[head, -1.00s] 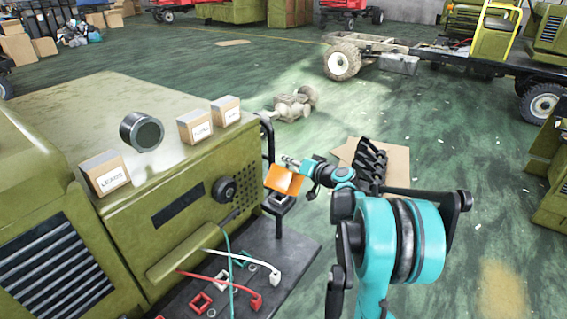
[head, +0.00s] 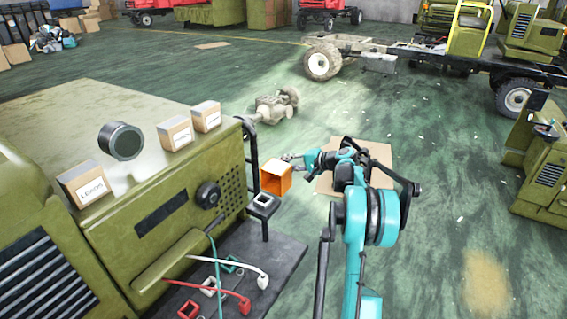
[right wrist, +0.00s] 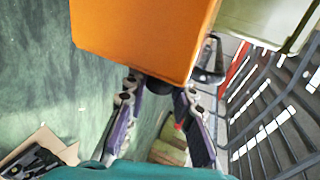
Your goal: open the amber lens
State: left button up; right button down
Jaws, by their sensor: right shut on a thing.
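The amber lens (head: 275,178) is an orange box-shaped cover beside the right end of the olive machine, above a black bracket (head: 264,211) with a white square socket. Its hollow inside faces the head camera. My right gripper (head: 289,159) is shut on the lens at its upper right edge. In the right wrist view the lens (right wrist: 145,35) fills the top middle, and the two fingers of my right gripper (right wrist: 160,88) reach up to its lower edge. The exact contact is hidden behind the lens. My left gripper is not in view.
The machine's front panel (head: 160,210) has a black knob (head: 207,194). Cardboard boxes (head: 175,133) and a dark round lens (head: 121,141) are on top. Cables and small square parts lie on the dark shelf (head: 265,255). Green floor (head: 430,200) is free to the right.

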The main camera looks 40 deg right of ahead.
jog(key=shift+w+d+f+m+y, duration=0.15)
jog(key=shift+d+f+m+y, duration=0.3)
jog(key=shift+f, duration=0.2)
jog(key=shift+a, duration=0.1)
jog(key=c, duration=1.3)
grip_release()
jog(key=v, duration=1.2)
